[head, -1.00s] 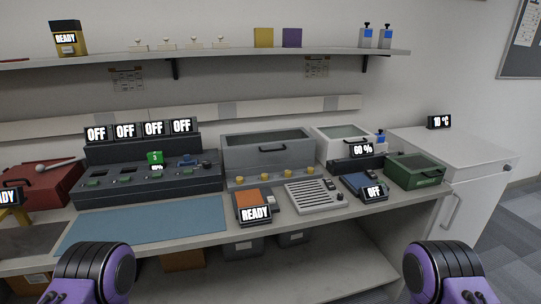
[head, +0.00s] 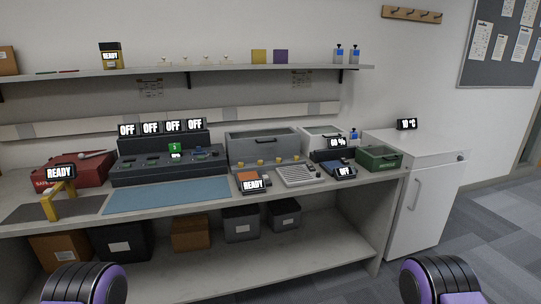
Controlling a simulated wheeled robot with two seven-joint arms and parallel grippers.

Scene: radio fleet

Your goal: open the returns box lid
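No box carries a label I can read as returns. A green box (head: 379,160) with a darker green top stands at the right end of the bench; small lettering on its front is too small to read, and its lid looks closed. A grey box with a clear-windowed lid (head: 264,148) stands at the back middle, lid down. A white box with a windowed lid (head: 320,131) stands right of it, also looking closed. Neither gripper is in view; only my purple and black arm parts show at the bottom left and bottom right, well short of the bench.
A red case (head: 74,172) and a yellow stand (head: 50,205) are at the bench's left. A blue mat (head: 165,196) lies bare at the front. A white cabinet (head: 420,190) stands right of the bench. Several bins sit on the lower shelf (head: 290,255). Open floor (head: 495,225) lies right.

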